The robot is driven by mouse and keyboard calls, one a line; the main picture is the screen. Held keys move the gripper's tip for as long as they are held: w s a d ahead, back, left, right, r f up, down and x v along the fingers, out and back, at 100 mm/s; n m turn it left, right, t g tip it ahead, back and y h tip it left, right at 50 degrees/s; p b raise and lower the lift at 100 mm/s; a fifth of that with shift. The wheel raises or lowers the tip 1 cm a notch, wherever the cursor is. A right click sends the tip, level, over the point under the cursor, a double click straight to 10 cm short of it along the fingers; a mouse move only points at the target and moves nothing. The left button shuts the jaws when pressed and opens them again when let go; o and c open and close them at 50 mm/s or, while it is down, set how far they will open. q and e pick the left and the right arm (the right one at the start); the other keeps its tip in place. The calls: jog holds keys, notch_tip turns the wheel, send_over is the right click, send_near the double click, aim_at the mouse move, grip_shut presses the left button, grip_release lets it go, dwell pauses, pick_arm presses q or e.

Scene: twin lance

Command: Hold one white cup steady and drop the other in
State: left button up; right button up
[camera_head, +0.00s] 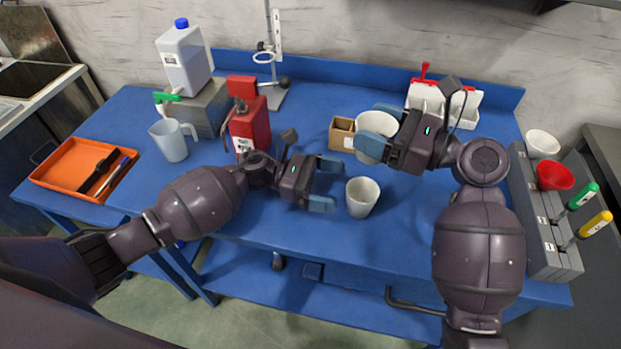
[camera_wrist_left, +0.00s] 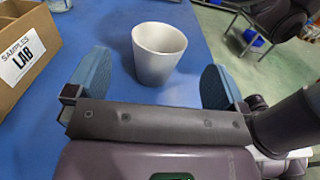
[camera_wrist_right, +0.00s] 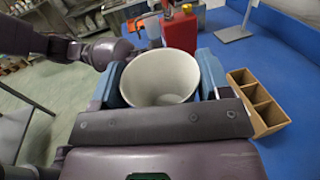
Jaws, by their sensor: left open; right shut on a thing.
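One white cup (camera_head: 362,197) stands upright on the blue table near its front edge. It also shows in the left wrist view (camera_wrist_left: 156,58), ahead of the open fingers. My left gripper (camera_head: 328,182) is open and empty, just left of this cup, its blue fingers apart and pointing at it. My right gripper (camera_head: 377,135) is shut on the other white cup (camera_head: 370,151), behind the first one. In the right wrist view that cup (camera_wrist_right: 160,80) sits between the blue fingers, its open mouth showing and empty.
A cardboard box (camera_head: 342,133) labelled samples stands left of the held cup. A red bottle (camera_head: 248,122), a clear jug (camera_head: 172,141) and an orange tray (camera_head: 82,170) are on the left. A grey rack (camera_head: 540,215) with funnels is at right. The blue table's front middle is mostly clear.

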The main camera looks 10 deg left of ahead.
aim_at(358, 190)
pick_arm(q)
jog(key=shift+d, duration=3.05)
jog(key=c, duration=1)
pick_arm(e)
notch_tip(358, 190, down, 12)
jog(key=shift+r, duration=0.1)
jog(key=o, duration=1)
jog(key=v, duration=1.2)
